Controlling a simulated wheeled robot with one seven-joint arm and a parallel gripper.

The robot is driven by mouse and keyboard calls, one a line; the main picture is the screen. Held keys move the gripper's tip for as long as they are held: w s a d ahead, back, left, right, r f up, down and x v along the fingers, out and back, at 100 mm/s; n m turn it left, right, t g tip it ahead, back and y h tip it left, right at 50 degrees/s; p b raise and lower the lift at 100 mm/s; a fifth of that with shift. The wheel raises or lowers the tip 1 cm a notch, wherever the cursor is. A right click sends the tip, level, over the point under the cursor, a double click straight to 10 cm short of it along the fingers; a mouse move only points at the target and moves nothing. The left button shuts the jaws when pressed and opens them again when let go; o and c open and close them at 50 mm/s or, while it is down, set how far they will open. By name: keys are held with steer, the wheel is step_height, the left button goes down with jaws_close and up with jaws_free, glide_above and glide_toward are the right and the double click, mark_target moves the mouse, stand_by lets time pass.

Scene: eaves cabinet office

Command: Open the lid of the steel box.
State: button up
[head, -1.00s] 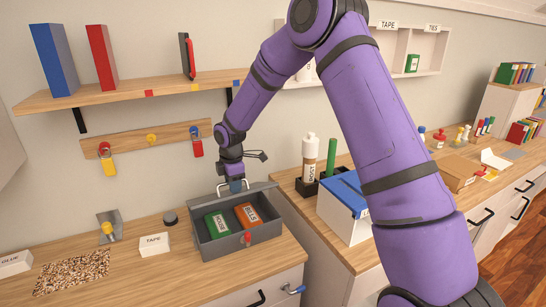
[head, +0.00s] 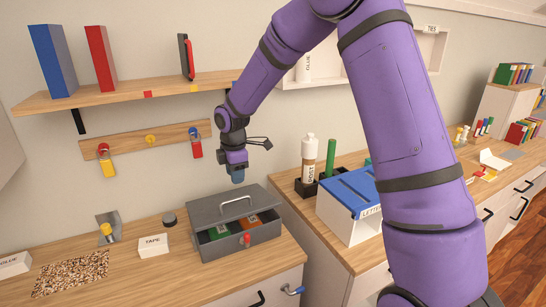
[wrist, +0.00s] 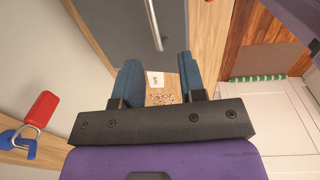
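The grey steel box (head: 242,247) stands on the wooden counter, with a red piece at its front. Its lid (head: 215,212) is partly open, sloping over the back of the box, with the silver handle on top. A green packet (head: 219,231) and an orange packet (head: 247,223) show in the gap under it. My gripper (head: 238,180) is above the lid, apart from the handle. In the wrist view the blue fingers (wrist: 158,78) are spread with nothing between them, and the lid's handle (wrist: 154,25) shows beyond them.
A shelf (head: 130,93) and a rail with padlocks (head: 150,140) are on the wall behind. A blue-lidded letter box (head: 350,205) stands to the right.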

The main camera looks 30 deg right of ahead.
steer(key=s+d+r+m, duration=0.2)
steer(key=s+r+m, duration=0.1)
steer(key=s+r, duration=0.3)
steer(key=s+d+r+m, duration=0.2)
steer(key=s+r, duration=0.4)
steer(key=s, duration=0.4)
steer(key=shift+s+d+m, duration=0.15)
steer(key=shift+d+m, duration=0.1)
steer(key=shift+m, duration=0.45)
